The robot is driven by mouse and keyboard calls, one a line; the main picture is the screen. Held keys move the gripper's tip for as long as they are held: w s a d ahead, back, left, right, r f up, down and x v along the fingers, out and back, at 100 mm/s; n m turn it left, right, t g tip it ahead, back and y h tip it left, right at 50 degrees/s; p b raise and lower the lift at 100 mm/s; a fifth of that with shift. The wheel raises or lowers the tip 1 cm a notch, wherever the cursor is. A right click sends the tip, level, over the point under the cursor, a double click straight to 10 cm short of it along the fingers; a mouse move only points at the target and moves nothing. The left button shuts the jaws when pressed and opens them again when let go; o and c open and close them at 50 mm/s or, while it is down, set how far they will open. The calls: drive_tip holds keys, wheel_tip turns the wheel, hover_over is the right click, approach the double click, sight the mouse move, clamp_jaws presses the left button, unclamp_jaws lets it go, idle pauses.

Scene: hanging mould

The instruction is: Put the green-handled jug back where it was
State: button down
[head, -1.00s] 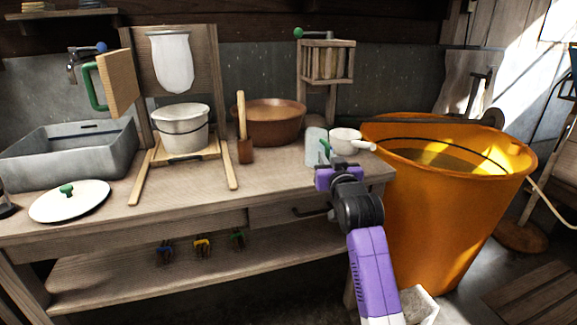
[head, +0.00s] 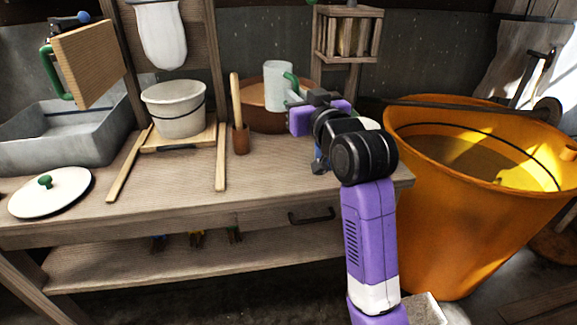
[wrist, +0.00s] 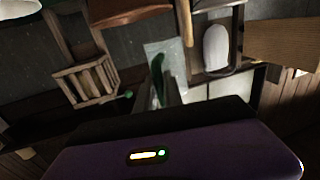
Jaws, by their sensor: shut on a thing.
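The pale grey jug (head: 278,82) with a green handle (head: 291,80) is upright above the bench, in front of the brown bowl in the head view. My gripper (head: 298,99) is shut on its green handle side and holds it clear of the bench top. In the wrist view, which is turned over, the jug (wrist: 163,52) and its dark green handle (wrist: 157,78) show just beyond the jaws. The fingertips are partly hidden.
A white bucket (head: 175,108) sits on a wooden stand to the left. An orange tub (head: 440,220) is at right. The bench top (head: 270,185) is clear in front.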

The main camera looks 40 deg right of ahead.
wheel_tip(320, 180, down, 19)
drive_tip(key=b, duration=0.5)
drive_tip(key=shift+f, duration=0.15)
drive_tip(key=shift+f, duration=0.15)
drive_tip(key=c, duration=1.5)
unclamp_jaws()
drive_tip(key=shift+o, duration=0.2)
